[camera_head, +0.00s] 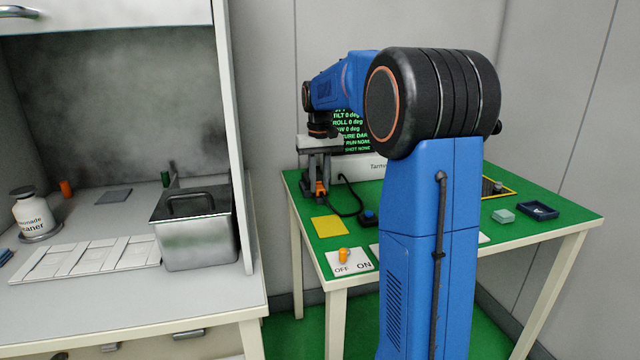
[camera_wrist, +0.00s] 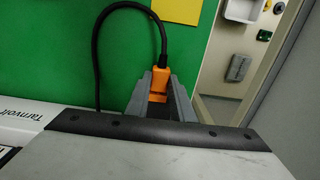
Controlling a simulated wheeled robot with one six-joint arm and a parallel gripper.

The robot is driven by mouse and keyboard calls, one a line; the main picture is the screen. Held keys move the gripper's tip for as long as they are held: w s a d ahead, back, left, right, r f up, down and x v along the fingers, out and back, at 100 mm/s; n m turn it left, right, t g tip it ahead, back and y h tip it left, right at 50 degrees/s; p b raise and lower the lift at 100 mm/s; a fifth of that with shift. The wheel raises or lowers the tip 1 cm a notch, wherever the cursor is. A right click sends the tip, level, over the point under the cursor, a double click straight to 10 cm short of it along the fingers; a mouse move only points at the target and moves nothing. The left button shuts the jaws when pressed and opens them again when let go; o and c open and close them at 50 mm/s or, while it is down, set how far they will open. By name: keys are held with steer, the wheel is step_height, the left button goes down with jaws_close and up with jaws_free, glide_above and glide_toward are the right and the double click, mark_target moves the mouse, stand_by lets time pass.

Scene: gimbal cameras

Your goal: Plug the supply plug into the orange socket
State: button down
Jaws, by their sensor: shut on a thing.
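The orange supply plug (camera_wrist: 159,80) is between the grey fingers of my gripper (camera_wrist: 160,100) in the wrist view. The gripper is shut on it. A black cable (camera_wrist: 100,40) arcs from the plug to the left, then down towards the white Tarnvolt unit (camera_wrist: 25,118). In the head view my gripper (camera_head: 319,180) points down over the green table's back left part, with the orange plug (camera_head: 320,188) low between the fingers. I cannot make out an orange socket for certain. My arm hides much of the table.
A yellow square (camera_head: 328,226) lies on the green table (camera_head: 300,205). Near it are a blue button (camera_head: 369,216) and an OFF/ON plate (camera_head: 355,262) with an orange knob (camera_head: 343,255). A dark blue tray (camera_head: 538,210) is at the right. A metal container (camera_head: 200,240) stands on the left bench.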

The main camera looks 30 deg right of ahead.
mark_target(319, 187)
steer(key=c, duration=1.5)
jaws_free()
steer(key=shift+o, duration=0.2)
steer(key=shift+w, duration=0.1)
step_height(319, 187, up, 17)
steer(key=shift+r, duration=0.2)
